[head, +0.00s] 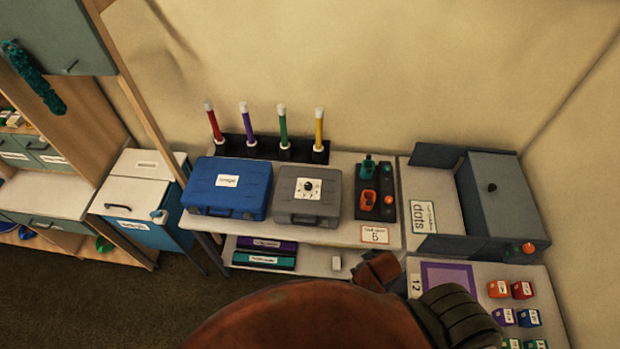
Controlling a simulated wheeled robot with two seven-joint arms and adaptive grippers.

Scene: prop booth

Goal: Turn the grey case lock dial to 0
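The grey case (322,207) lies shut on the white table, right of a blue case (226,189). Its lock dial (307,187) is a small black knob on a white plate on the lid, facing up. Marks surround the knob, but they are too small to read, so I cannot tell its setting. Nothing touches the dial or the case. An orange-brown and dark link of my own arm fills the bottom of the head view. Neither gripper's fingers show.
A black rack with several coloured tubes (282,126) stands behind the cases. A dark box with orange and teal handles (375,192) is close on the right, with a card (374,234) in front. A grey box (500,196) stands farther right. Space above the grey case is clear.

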